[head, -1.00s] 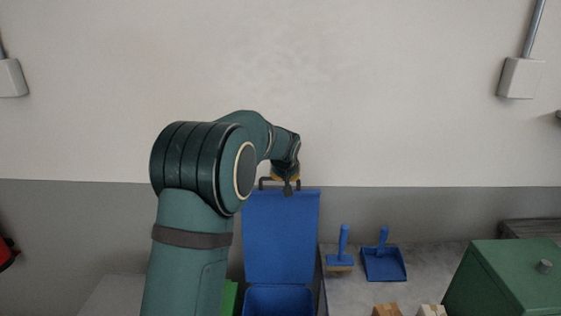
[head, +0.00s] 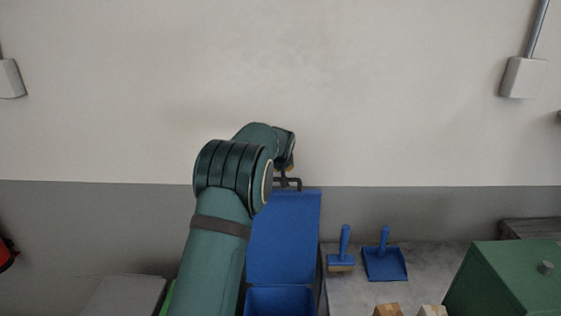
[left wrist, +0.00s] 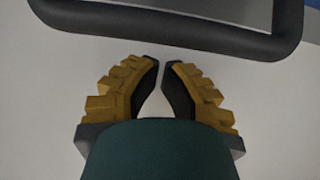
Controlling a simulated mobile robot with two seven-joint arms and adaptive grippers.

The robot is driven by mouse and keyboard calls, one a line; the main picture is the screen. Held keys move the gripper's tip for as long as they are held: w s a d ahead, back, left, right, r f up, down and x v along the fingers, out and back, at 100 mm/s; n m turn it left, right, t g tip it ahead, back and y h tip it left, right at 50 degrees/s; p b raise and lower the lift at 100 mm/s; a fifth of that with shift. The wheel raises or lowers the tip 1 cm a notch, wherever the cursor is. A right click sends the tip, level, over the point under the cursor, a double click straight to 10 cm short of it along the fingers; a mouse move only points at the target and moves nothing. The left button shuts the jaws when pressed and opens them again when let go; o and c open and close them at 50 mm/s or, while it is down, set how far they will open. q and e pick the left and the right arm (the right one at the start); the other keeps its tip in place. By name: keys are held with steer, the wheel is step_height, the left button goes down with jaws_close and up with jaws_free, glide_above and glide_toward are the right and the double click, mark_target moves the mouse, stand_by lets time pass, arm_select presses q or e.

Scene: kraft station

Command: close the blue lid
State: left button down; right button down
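The blue lid (head: 285,240) stands upright and open at the back of a blue bin (head: 280,301) in the head view. A dark handle (head: 289,185) sticks up at its top edge. The dark handle bar (left wrist: 180,35) crosses the top of the left wrist view, with a sliver of blue (left wrist: 312,4) in the corner. My left gripper (left wrist: 160,64) has its yellow-backed fingers with the tips together, empty, beside the handle and apart from it in that view. In the head view my left arm mostly hides the gripper. My right gripper is not in view.
A blue brush (head: 342,250) and a blue dustpan (head: 384,258) are on the grey surface to the right. Small cardboard boxes (head: 387,310) and a green cabinet (head: 510,280) are further right. The wall behind the lid is bare.

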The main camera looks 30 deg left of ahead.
arm_select(q)
steer(key=shift+s+d, duration=0.55)
steer(key=shift+s, duration=0.3)
steer(key=shift+s+d, duration=0.5)
steer(key=shift+s, duration=0.3)
steer(key=shift+s, duration=0.1)
